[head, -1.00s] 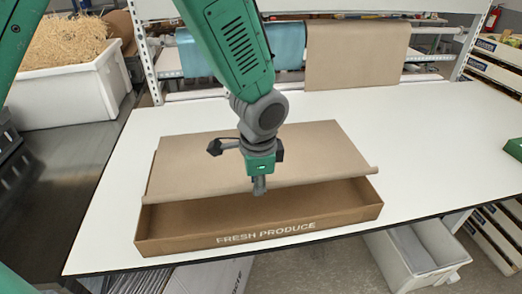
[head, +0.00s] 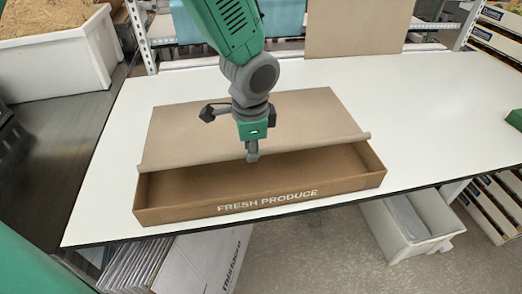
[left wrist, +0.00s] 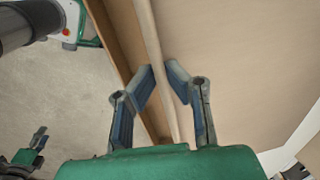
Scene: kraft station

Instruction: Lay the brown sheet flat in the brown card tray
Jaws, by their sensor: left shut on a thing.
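The brown sheet (head: 250,118) lies over the back part of the brown card tray (head: 262,205), covering its back rim. Its near edge is a rolled lip running across the tray, and the front of the tray's inside shows. My left gripper (head: 252,156) points down and is shut on this near edge at about its middle. In the left wrist view, the gripper's two fingers (left wrist: 160,80) stand either side of the lip of the sheet (left wrist: 240,60). At that view's lower left, a dark part (left wrist: 32,148) looks like my right gripper, too small to read.
The white table (head: 430,110) has free room to the right. A white bin of straw (head: 60,60) stands at the left. A grey bin (head: 412,225) stands below the table's front edge.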

